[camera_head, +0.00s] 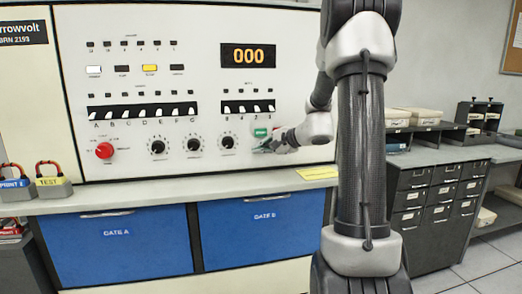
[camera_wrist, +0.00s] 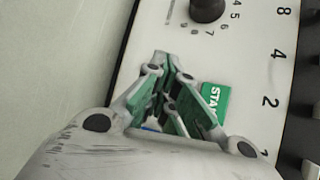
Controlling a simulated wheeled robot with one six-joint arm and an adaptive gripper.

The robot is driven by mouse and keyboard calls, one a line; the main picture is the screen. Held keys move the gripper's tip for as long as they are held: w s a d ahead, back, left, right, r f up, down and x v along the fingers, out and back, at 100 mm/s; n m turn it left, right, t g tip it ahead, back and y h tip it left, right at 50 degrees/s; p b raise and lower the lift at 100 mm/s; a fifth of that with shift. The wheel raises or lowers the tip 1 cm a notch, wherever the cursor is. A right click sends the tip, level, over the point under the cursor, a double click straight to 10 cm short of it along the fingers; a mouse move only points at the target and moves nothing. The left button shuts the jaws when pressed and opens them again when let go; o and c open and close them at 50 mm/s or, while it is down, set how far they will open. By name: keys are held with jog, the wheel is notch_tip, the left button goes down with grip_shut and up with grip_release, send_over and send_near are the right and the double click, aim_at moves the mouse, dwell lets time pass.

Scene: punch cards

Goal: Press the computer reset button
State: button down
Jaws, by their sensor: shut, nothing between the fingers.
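The computer is a white console panel (camera_head: 150,60) with an orange display (camera_head: 248,56) reading 000. My gripper (camera_head: 268,147) is shut and empty at the panel's lower right, close to its face. A green button (camera_head: 261,132) sits just above it. In the wrist view the closed fingertips (camera_wrist: 163,56) point toward the panel, left of the green button (camera_wrist: 215,98), whose label is partly hidden and begins "STA". I cannot tell whether the fingertips touch the panel. No button legibly marked reset shows.
Black dials (camera_head: 227,141) are left of my gripper, with switch rows above. A red knob (camera_head: 104,150) is far left. A ledge (camera_head: 190,188) with a yellow card (camera_head: 317,173) runs below, over blue drawers (camera_head: 115,245). Card drawers (camera_head: 435,200) stand at right.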

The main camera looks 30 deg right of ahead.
jog(key=shift+s, duration=0.1)
jog(key=shift+s+a, duration=0.25)
jog(key=shift+s, duration=0.45)
jog(key=shift+s+a, duration=0.25)
jog(key=shift+s, duration=0.55)
jog(key=shift+s+a, duration=0.2)
jog(key=shift+s, duration=0.6)
jog(key=shift+s+a, duration=0.25)
jog(key=shift+s, duration=0.55)
